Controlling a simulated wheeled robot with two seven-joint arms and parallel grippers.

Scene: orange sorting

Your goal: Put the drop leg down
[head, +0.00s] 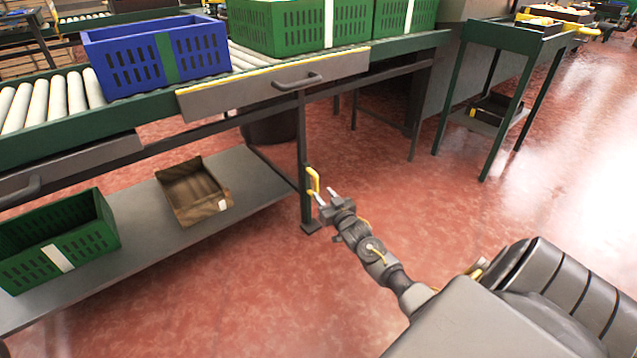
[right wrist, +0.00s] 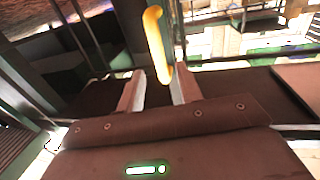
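The drop leg (head: 303,150) is a dark upright post under the roller conveyor, with a flat foot close to the red floor. A yellow handle (head: 313,181) is fixed to its lower part. My right gripper (head: 325,196) is at the handle, low beside the leg. In the right wrist view the yellow handle (right wrist: 155,40) reaches down between the two fingers of my right gripper (right wrist: 158,88). The fingers are apart, with a gap on each side of the handle. My left gripper is not in view.
The conveyor carries a blue crate (head: 155,58) and green crates (head: 295,25). A grey panel (head: 270,84) with a handle hangs along its side. A lower shelf (head: 255,180) holds a green crate (head: 85,245) and a brown box (head: 190,190). A green stand (head: 500,38) is at right. Floor nearby is clear.

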